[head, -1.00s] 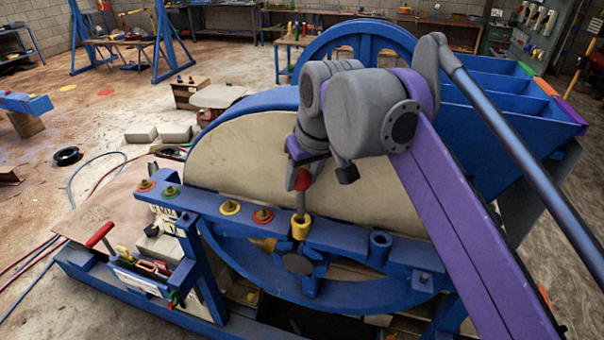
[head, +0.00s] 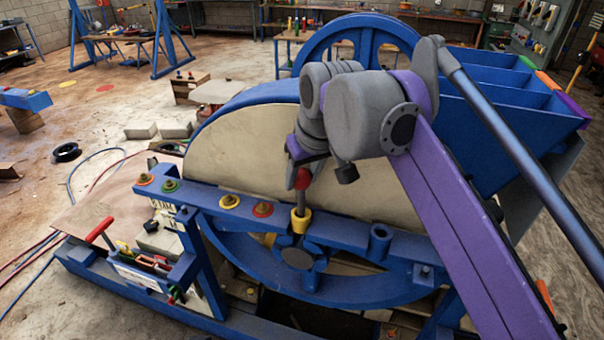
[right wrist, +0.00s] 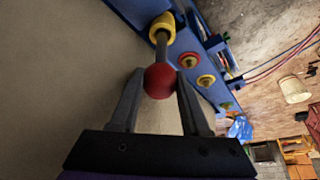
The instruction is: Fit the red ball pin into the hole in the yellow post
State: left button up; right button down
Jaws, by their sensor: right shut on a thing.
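The red ball pin has a red ball (head: 302,179) on top and a grey shank (head: 300,198) below. My right gripper (right wrist: 159,78) is shut on the ball, one finger on each side. The pin stands about upright over the yellow post (head: 301,221) on the blue beam. Its shank reaches the post's ringed top, which also shows in the right wrist view (right wrist: 162,26). The lower end of the shank is hidden by the post's rim, so I cannot tell how deep it sits. My left gripper is not in view.
The blue beam (head: 340,234) also carries yellow, red and green rings with studs left of the post and an empty blue socket (head: 381,236) to the right. A large cream-faced wheel (head: 240,150) stands close behind. A tool tray (head: 140,265) is at lower left.

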aim_at(303, 201)
jog(key=shift+f+b, duration=1.65)
jog(key=shift+f, duration=1.9)
jog(key=shift+c, duration=1.5)
grip_release()
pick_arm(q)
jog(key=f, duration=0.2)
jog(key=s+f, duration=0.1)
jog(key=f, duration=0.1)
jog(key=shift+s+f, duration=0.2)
pick_arm(e)
jog(key=shift+r, duration=0.1)
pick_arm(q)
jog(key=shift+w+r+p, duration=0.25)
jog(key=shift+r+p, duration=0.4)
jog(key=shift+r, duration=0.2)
pick_arm(e)
jog(key=v, duration=1)
jog(key=shift+s+r, duration=0.15)
jog(key=shift+r, duration=0.1)
